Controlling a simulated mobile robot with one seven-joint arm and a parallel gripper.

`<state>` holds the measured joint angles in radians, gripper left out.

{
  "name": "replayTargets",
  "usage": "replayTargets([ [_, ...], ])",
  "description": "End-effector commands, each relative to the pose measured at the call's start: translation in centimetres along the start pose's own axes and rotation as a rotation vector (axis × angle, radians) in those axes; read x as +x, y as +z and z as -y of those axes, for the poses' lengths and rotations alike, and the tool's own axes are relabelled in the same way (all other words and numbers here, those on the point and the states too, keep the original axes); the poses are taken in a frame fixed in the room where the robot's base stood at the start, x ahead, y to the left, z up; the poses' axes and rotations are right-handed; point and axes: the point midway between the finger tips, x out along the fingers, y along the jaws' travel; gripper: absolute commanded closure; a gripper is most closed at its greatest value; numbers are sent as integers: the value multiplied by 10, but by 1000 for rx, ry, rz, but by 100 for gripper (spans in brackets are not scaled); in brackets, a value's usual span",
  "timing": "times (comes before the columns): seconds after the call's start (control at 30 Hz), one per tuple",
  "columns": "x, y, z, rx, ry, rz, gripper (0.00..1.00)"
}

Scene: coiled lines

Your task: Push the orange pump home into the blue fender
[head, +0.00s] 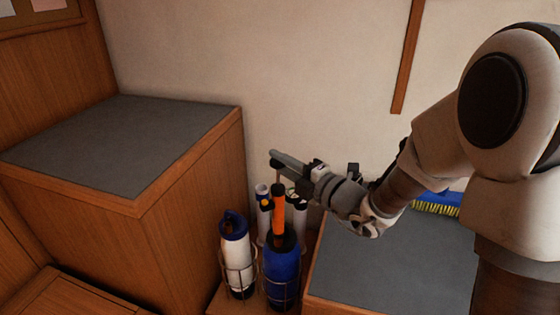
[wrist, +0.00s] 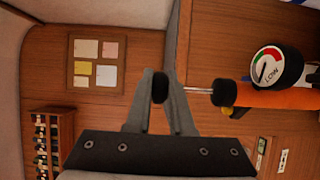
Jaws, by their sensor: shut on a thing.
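The orange pump (head: 279,205) stands upright with its lower end at the dark top of the blue fender (head: 283,268). How deep it sits is hard to tell. In the wrist view the pump's orange body (wrist: 285,99) lies to the right, with a round gauge (wrist: 270,65) marked LOW. A thin bare rod (wrist: 198,90) runs from the body's black collar to a black knob (wrist: 160,87). My gripper (head: 279,161) is above the pump, its fingers shut on this black knob, the pump's handle.
A white fender (head: 235,248) with a blue top stands left of the blue one in a wire rack. White tubes (head: 263,203) stand behind the pump. Grey-topped benches flank the rack at left (head: 120,145) and right (head: 400,260). A blue brush (head: 440,198) lies on the right bench.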

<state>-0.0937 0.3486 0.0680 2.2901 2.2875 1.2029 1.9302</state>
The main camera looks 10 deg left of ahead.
Motion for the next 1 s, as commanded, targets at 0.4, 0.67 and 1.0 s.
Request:
replayTargets([
  [0.4, 0, 0, 8, 0, 1, 0, 100],
  [0.67, 0, 0, 10, -1, 1, 0, 100],
  [1.0, 0, 0, 10, -1, 1, 0, 60],
])
